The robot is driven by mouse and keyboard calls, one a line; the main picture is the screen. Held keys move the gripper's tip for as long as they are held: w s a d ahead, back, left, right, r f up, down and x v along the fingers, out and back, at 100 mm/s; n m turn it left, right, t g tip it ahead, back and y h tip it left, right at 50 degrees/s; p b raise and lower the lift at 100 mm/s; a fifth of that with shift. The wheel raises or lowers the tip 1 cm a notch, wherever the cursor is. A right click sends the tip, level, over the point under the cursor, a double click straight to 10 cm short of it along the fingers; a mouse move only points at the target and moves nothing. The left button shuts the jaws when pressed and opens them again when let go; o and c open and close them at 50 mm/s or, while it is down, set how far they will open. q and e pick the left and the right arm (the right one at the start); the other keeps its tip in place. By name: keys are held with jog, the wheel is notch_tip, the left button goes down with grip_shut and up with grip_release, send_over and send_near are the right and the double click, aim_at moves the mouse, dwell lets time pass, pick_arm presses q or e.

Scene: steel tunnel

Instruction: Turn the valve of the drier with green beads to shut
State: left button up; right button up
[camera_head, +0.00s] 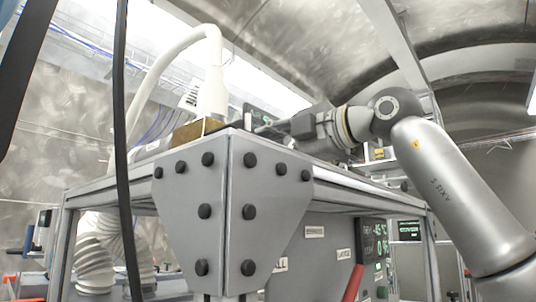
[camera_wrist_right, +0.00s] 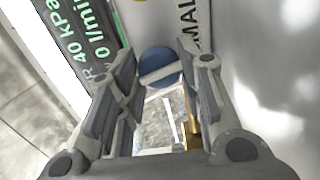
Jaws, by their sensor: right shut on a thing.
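In the right wrist view a round blue valve knob (camera_wrist_right: 160,68) with a pale bar across its face sits between the fingertips of my right gripper (camera_wrist_right: 157,60). The gripper is shut on this knob. The bar lies slightly tilted across the picture. In the head view my right gripper (camera_head: 268,129) reaches in from the right above the steel frame, and the knob cannot be made out there. No green beads can be made out, so which drier this is cannot be told. My left gripper is not in view.
A display (camera_wrist_right: 82,35) reading 40 kPa and 0 l/min is close to the left finger. A grey bolted corner plate (camera_head: 230,215) fills the head view's middle. A white hose (camera_head: 160,62) and a black cable (camera_head: 120,150) run at the left. A red handle (camera_head: 353,283) is below.

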jog(key=shift+m, duration=0.6)
jog(key=o, duration=1)
jog(key=shift+d, duration=0.1)
jog(key=shift+o, duration=0.2)
jog(key=v, duration=1.2)
